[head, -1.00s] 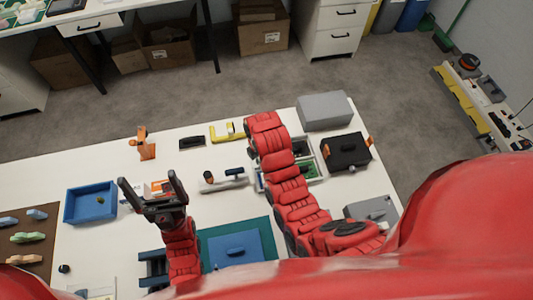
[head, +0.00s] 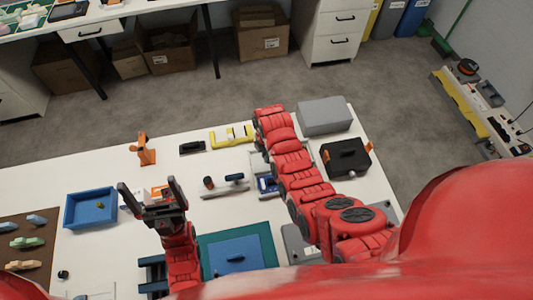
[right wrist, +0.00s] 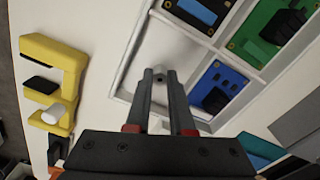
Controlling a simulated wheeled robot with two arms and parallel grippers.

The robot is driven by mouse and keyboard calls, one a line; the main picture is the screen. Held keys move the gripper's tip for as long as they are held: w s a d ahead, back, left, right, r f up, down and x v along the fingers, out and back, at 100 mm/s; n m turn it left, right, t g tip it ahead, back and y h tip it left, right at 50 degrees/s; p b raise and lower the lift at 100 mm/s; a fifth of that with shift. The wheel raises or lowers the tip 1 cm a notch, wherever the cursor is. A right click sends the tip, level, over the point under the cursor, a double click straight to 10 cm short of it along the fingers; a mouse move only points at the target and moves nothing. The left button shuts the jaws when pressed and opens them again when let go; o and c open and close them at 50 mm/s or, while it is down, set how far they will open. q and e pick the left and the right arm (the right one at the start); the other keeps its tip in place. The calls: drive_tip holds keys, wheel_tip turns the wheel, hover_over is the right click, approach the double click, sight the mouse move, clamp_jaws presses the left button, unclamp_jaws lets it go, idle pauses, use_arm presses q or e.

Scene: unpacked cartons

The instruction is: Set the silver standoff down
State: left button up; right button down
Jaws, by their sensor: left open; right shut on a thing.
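The silver standoff (right wrist: 159,73) is a small pale grey piece between the fingertips of my right gripper (right wrist: 167,76) in the right wrist view. The gripper is shut on it. The fingertips are over an empty-looking compartment of the white divided tray (right wrist: 232,62). I cannot tell whether the standoff touches the tray floor. In the head view my red right arm hides this gripper, the standoff and much of the tray. My left gripper (head: 149,188) is open and empty above the table, right of the blue bin (head: 69,208).
The tray's other compartments hold blue boards (right wrist: 216,82) and a green board (right wrist: 262,38). A yellow holder (right wrist: 69,72) stands left of the tray. A grey box (head: 325,115) and a black case (head: 345,157) stand to the right. A teal mat (head: 268,243) lies in front.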

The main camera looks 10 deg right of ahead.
drive_tip(key=shift+f, duration=0.15)
drive_tip(key=c, duration=0.8)
unclamp_jaws()
